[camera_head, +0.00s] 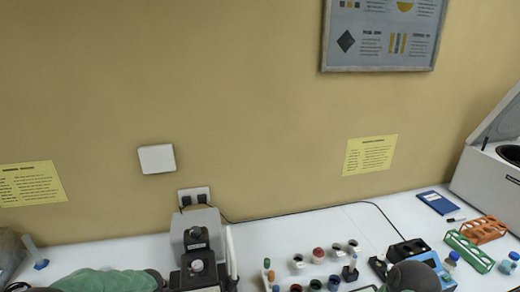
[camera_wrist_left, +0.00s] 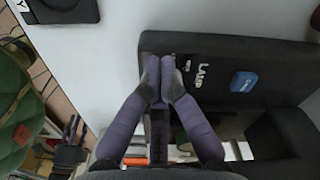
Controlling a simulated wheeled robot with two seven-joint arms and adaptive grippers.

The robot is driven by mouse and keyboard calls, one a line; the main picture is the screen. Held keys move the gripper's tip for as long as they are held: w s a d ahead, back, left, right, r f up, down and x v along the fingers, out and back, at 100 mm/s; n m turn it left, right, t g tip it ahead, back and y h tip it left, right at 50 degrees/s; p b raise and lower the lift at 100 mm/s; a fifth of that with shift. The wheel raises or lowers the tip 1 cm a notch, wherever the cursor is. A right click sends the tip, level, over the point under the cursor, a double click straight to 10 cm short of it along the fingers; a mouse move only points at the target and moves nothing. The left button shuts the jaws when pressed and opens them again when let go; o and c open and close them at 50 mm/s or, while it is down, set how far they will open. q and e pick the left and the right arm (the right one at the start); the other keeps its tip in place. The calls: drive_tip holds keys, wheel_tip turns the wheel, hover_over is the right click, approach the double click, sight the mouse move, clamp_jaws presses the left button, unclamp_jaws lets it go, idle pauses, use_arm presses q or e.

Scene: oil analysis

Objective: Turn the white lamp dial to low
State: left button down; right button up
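In the left wrist view, a black box (camera_wrist_left: 225,48) carries the white word LAMP and a blue sticker (camera_wrist_left: 243,81). My left gripper (camera_wrist_left: 159,62) has its two purple fingertips together against the face of this box, just left of the word LAMP. The white lamp dial does not show; the fingertips cover that spot, and I cannot tell whether anything is between them. In the head view, a grey and black instrument (camera_head: 198,253) stands on the bench near my left arm. My left fingers are not visible there. My right gripper is not visible.
The white bench (camera_head: 275,234) holds several small bottles, a green rack (camera_head: 469,252), an orange rack (camera_head: 483,230) and a blue notebook (camera_head: 437,202). A white machine (camera_head: 487,182) stands at far right. A black cable (camera_head: 305,211) runs along the back from a wall socket (camera_head: 194,196).

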use_arm(q)
drive_tip(key=shift+r, duration=0.1)
wheel_tip(320, 180, up, 6)
drive_tip(key=p, duration=0.4)
drive_tip(key=shift+s, duration=0.15)
drive_tip(key=shift+s+f, duration=0.1)
drive_tip(key=shift+f, duration=0.1)
